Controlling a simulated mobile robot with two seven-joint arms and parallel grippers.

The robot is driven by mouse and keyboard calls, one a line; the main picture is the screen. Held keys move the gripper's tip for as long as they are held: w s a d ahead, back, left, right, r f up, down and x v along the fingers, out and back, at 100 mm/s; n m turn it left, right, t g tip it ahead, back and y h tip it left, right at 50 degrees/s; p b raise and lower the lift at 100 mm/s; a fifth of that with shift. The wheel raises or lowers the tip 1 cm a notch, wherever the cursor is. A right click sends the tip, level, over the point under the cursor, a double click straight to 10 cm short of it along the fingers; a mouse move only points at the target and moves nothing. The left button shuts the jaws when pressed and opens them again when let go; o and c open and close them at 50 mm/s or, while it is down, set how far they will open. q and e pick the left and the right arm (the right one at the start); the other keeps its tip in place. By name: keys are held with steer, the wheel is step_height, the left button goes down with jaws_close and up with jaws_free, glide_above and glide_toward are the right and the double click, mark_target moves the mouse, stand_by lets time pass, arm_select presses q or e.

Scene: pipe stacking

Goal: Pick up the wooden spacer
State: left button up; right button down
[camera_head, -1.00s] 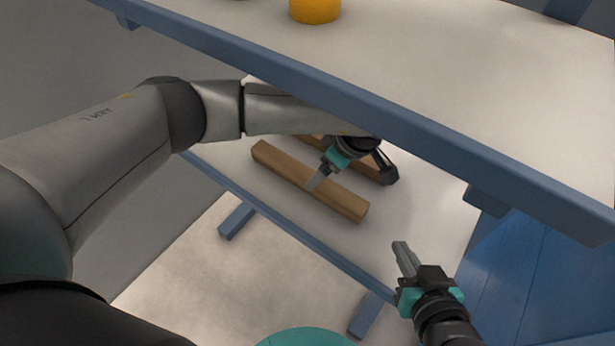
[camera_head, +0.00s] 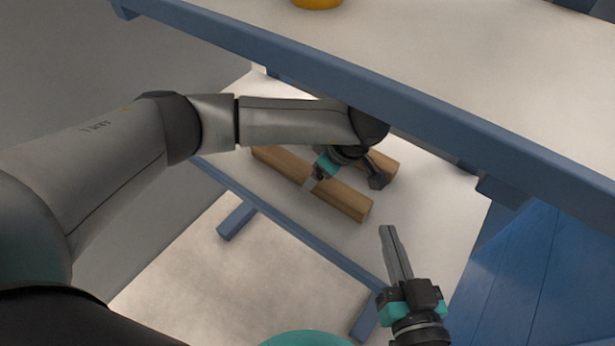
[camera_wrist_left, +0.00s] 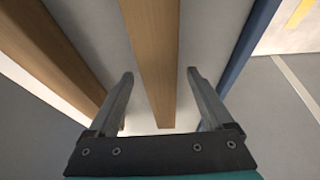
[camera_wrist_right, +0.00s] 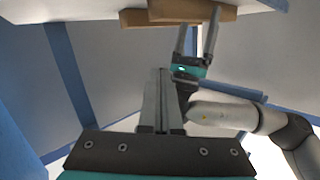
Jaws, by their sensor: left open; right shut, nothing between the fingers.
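Two wooden spacers, long brown bars, lie side by side on the lower shelf. The near spacer (camera_head: 340,196) lies along the shelf's front; the far spacer (camera_head: 383,164) is partly hidden by my left gripper. My left gripper (camera_head: 310,184) is open above the near spacer. In the left wrist view the near spacer (camera_wrist_left: 153,60) runs between the open fingers (camera_wrist_left: 160,88), with gaps on both sides; the other spacer (camera_wrist_left: 55,60) is at the left. My right gripper (camera_head: 388,232) is shut and empty, right of the spacers. The right wrist view shows its closed fingers (camera_wrist_right: 160,85).
The blue-edged upper shelf (camera_head: 400,100) hangs over the left arm and spacers. An orange-yellow round object (camera_head: 318,3) stands on it. A blue lower rail (camera_head: 290,232) runs along the shelf's front. Blue panels (camera_head: 520,275) stand at the right.

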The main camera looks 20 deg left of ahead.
arm_select(q)
steer(key=shift+a+f, duration=0.25)
steer(key=shift+f, duration=0.3)
steer(key=shift+c, duration=0.2)
jaws_close()
stand_by(0.4)
steer(key=shift+w, duration=0.1)
